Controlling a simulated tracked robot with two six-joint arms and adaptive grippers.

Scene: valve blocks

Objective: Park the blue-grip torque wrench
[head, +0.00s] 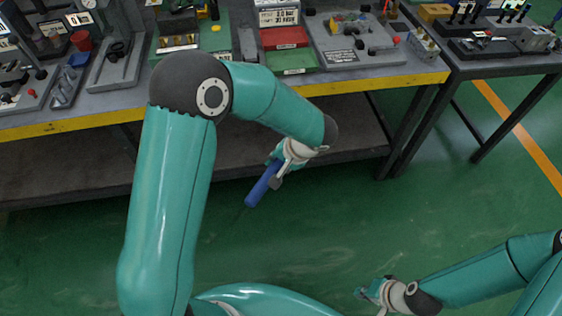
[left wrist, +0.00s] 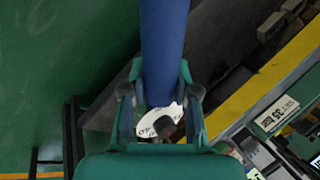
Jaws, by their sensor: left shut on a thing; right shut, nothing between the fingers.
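The torque wrench's blue grip (head: 262,187) shows in the head view below the front edge of the bench, pointing down and to the left. My left gripper (head: 279,168) is shut on the wrench and holds it in the air in front of the bench. In the left wrist view the blue grip (left wrist: 164,50) runs up from between the fingers to the top edge. A white dial with dark marks (left wrist: 158,120) shows between the fingers. My right gripper (head: 368,291) is shut and empty at the lower right of the head view, low over the green floor.
A long workbench (head: 385,84) with a yellow front edge runs across the back. It carries trays, a red bin (head: 284,37), a green bin (head: 291,60) and small parts. A lower shelf (head: 80,165) lies under it. A second table (head: 500,66) stands at right. The floor in front is clear.

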